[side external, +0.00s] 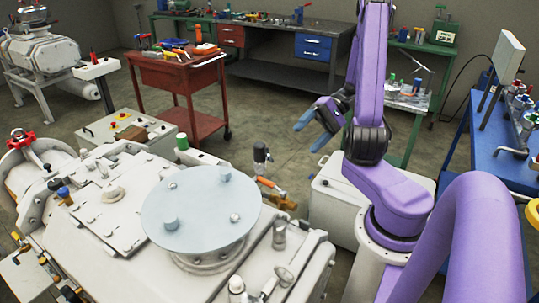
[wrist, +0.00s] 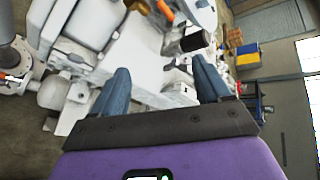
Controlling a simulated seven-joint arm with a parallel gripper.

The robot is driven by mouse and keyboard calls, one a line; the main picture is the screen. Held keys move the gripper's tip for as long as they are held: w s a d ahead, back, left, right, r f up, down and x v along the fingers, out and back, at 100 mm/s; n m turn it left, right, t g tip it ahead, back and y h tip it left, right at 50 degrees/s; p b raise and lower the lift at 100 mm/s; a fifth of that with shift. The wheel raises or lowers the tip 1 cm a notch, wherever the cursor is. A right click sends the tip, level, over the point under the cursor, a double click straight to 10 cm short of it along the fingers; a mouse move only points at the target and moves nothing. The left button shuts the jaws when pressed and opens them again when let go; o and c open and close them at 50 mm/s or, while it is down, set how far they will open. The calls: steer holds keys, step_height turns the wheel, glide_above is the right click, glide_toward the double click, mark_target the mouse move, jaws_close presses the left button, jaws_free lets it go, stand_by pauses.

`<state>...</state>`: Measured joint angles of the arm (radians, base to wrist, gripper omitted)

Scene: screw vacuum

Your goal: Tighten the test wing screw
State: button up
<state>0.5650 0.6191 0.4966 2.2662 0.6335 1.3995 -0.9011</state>
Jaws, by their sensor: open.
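My gripper (side external: 306,138) is open and empty in the side external view, its two blue fingers pointing left, in the air to the right of the white vacuum machine (side external: 125,240). In the wrist view my gripper (wrist: 162,68) has its fingers spread apart with nothing held between them. I cannot tell for sure which part is the test wing screw. A small grey wing-shaped piece (wrist: 180,63) shows between the fingertips in the wrist view, apart from them. In the side external view, several screw heads stand on the pale round lid (side external: 200,205).
A black valve handle with an orange lever (side external: 271,186) stands at the machine's right. A red tool cart (side external: 175,75) is behind it. A blue bench (side external: 500,165) stands at the right, and workbenches line the back wall. Open floor lies between the cart and my arm.

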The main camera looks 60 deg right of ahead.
mark_target(270, 153)
steer(key=s+d+m+t+h, duration=0.1)
steer(key=s+d+m+t, duration=0.1)
steer(key=d+m+t, duration=0.25)
steer(key=shift+n+t, duration=0.45)
steer(key=x, duration=1.7)
steer(key=shift+d+f, duration=0.15)
steer(key=shift+f, duration=0.2)
steer(key=c, duration=1.1)
steer(key=shift+o, duration=0.2)
